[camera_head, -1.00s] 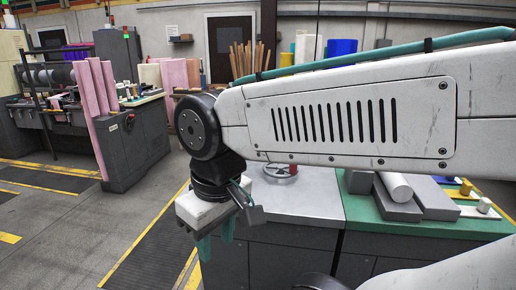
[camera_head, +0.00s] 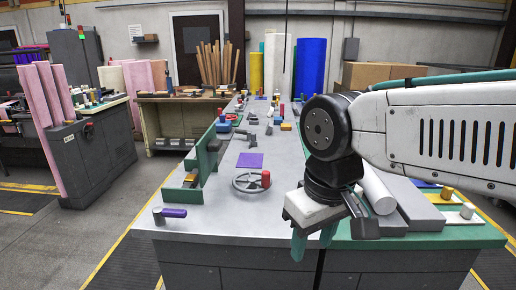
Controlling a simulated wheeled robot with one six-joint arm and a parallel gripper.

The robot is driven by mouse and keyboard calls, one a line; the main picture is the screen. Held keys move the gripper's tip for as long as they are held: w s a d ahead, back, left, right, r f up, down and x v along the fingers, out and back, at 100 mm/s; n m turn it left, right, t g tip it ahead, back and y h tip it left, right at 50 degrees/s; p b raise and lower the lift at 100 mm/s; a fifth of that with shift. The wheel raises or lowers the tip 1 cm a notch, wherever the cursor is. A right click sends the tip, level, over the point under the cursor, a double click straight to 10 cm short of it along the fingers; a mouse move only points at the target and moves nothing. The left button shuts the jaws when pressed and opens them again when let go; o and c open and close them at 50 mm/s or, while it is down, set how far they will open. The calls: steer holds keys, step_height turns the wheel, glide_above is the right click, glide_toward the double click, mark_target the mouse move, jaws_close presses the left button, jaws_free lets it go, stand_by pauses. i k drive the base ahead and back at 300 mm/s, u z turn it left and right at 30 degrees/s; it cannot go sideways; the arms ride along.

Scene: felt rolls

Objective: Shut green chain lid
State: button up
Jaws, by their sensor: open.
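A long green panel (camera_head: 209,153) stands upright along the left edge of the grey bench top, left of and beyond my gripper. It looks like the green chain lid in a raised position, but I cannot tell for sure. A lower green strip (camera_head: 180,197) with a tan piece is at its near end. No chain is clearly visible. My gripper is well apart from the panel.
A handwheel with a red knob (camera_head: 252,181) and a purple square (camera_head: 249,160) lie on the grey bench top (camera_head: 215,220). A purple-handled knob (camera_head: 169,214) is at the front left corner. Grey blocks and a white roll (camera_head: 376,190) lie at right. Floor at left is free.

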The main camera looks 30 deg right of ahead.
mark_target(207, 149)
steer(key=u, duration=0.35)
steer(key=k, duration=0.6)
steer(key=i, duration=1.35)
steer(key=z, duration=0.7)
